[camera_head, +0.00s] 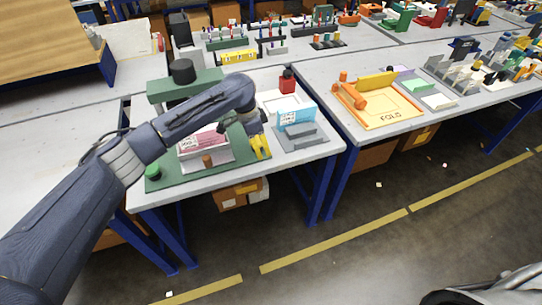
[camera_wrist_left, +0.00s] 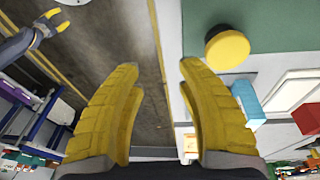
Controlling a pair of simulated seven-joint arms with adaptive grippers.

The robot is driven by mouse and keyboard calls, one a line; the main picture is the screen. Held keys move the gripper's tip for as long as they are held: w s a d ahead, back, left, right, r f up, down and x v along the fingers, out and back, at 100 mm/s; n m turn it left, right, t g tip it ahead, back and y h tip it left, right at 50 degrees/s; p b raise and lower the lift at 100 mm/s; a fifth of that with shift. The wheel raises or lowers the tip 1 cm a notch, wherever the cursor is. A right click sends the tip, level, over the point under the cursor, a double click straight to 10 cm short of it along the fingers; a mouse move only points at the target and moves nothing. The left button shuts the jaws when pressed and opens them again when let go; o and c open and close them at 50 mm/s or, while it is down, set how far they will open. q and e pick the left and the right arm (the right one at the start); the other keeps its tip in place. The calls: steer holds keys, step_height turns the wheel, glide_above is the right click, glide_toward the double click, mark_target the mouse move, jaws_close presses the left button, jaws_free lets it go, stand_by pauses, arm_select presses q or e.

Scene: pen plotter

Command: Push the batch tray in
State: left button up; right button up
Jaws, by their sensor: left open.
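In the head view a white tray (camera_head: 222,156) with a pink block (camera_head: 203,138) sits on the green base of a machine (camera_head: 180,181). A brown-orange round knob (camera_head: 207,161) stands at the tray's front. My left gripper (camera_head: 261,148) points down at the right edge of the green base, to the right of the tray, and looks empty. In the left wrist view its yellow fingers (camera_wrist_left: 160,72) are spread with nothing between them. A yellow-topped round knob (camera_wrist_left: 228,47) lies beyond the right finger. My right gripper (camera_wrist_left: 52,20) shows small at the upper left, fingers apart.
A green button (camera_head: 153,171) is at the base's front left corner. A dark cylinder (camera_head: 182,71) tops the machine. The table's front edge is near.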

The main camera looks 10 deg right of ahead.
arm_select(q)
steer(key=shift+g, duration=0.4)
steer(key=shift+s+d+f, duration=0.5)
steer(key=shift+s+d, duration=0.25)
steer(key=shift+d, duration=0.15)
steer(key=shift+s+d+f, duration=0.45)
steer(key=shift+s+d, duration=0.3)
steer(key=shift+d, duration=0.1)
step_height(320, 180, up, 12)
steer(key=m+t+y, duration=0.1)
steer(key=m+y, duration=0.1)
steer(key=y, duration=0.1)
glide_above(206, 157)
step_height(206, 157, down, 17)
steer(key=shift+r, duration=0.15)
jaws_close()
